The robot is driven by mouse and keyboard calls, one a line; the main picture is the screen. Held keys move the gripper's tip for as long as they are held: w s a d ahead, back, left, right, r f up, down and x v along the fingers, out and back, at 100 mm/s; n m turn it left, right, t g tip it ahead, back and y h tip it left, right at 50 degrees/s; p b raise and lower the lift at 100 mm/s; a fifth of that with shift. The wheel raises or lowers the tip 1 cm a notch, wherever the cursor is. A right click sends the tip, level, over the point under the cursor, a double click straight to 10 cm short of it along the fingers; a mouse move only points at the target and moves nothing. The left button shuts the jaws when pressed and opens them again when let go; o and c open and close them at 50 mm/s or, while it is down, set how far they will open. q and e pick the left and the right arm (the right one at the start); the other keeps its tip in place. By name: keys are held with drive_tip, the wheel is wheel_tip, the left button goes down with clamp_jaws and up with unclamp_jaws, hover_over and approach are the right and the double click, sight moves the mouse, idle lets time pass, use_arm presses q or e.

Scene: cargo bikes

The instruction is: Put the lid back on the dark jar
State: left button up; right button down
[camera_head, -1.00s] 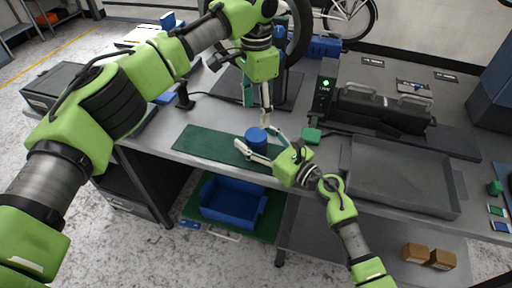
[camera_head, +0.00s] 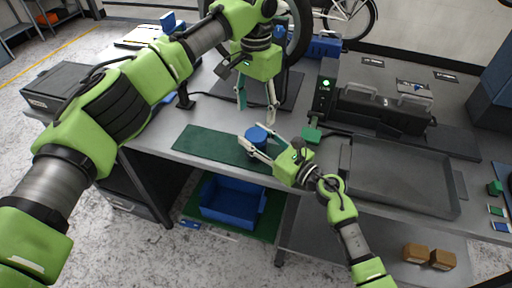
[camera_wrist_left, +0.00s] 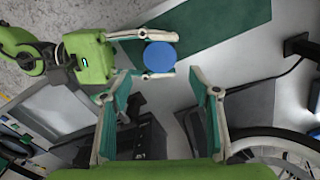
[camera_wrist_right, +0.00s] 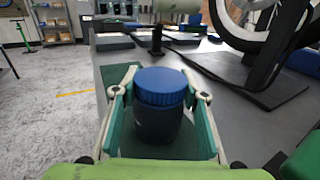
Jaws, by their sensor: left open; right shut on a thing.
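The dark jar (camera_wrist_right: 158,125) is between the fingers of my right gripper (camera_wrist_right: 160,75), which is shut on it. The blue lid (camera_wrist_right: 162,84) sits level on top of the jar, with no gap visible. In the head view the lid (camera_head: 257,133) shows from above, at the right end of the green mat (camera_head: 205,143). My left gripper (camera_head: 258,114) is open and empty, behind and above the jar. In the left wrist view the lid (camera_wrist_left: 160,57) lies beyond the open fingertips, apart from them.
A grey tray (camera_head: 400,178) lies to the right on the bench. A black device with a green light (camera_head: 324,97) stands behind it. A small green block (camera_head: 312,135) is right of the jar. A blue bin (camera_head: 230,202) is below the bench. The mat's left part is clear.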

sight(256, 134)
use_arm(q)
drive_tip(key=shift+f, duration=4.05)
drive_tip(key=c, duration=1.2)
drive_tip(key=shift+o, duration=0.2)
drive_tip(key=shift+m, duration=1.8)
drive_tip(key=o, duration=1.2)
